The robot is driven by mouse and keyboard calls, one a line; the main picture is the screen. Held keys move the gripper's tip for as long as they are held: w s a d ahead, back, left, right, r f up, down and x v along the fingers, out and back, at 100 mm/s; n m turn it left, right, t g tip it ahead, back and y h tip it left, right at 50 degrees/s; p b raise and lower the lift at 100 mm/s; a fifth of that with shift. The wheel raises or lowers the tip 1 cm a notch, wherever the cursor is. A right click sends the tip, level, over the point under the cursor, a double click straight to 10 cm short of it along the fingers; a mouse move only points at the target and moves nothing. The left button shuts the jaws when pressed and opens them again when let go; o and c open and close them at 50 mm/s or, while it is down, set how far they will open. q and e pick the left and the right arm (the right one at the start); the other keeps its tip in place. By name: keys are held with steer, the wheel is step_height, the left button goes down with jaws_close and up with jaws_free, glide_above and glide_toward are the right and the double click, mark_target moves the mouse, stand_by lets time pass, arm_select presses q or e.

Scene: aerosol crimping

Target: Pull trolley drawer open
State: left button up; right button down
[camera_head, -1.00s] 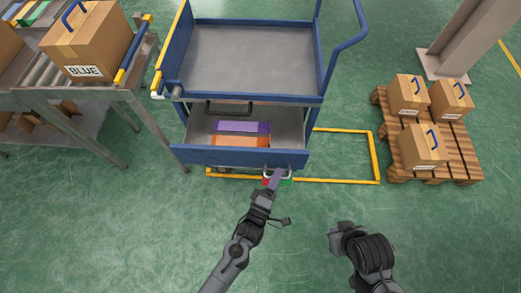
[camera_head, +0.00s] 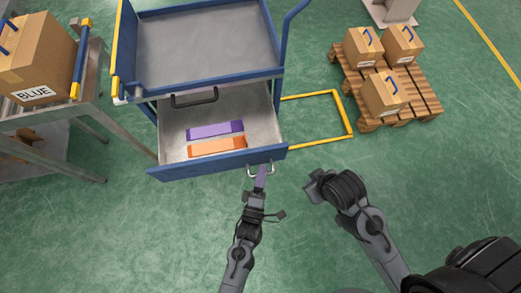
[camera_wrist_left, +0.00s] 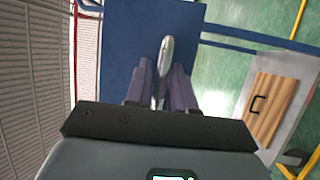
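The blue trolley (camera_head: 205,45) has a grey top tray, and its lower drawer (camera_head: 215,158) is pulled well out toward me. A metal handle (camera_head: 261,170) is on the right part of the drawer front. My left gripper (camera_wrist_left: 161,80) is shut on this handle, its purple fingers on either side of it in the left wrist view, with the blue drawer front behind. A purple piece (camera_head: 215,130) and an orange piece (camera_head: 217,146) lie in the drawer. My right gripper (camera_head: 313,186) hangs clear of the trolley; its fingers cannot be made out.
A black handle (camera_head: 194,98) shows at the drawer's back. At left, a rack (camera_head: 105,100) holds a carton (camera_head: 40,55) labelled BLUE. At right, a wooden pallet (camera_head: 425,98) carries cartons. A yellow floor frame (camera_head: 348,115) lies beside the trolley. The green floor in front is clear.

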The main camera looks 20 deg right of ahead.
arm_select(q)
steer(key=shift+o, duration=1.2)
steer(key=p+v, duration=0.2)
steer(key=v, duration=0.8)
steer(key=shift+s+a, duration=0.2)
steer(key=shift+s, duration=0.15)
steer(key=shift+f, duration=0.15)
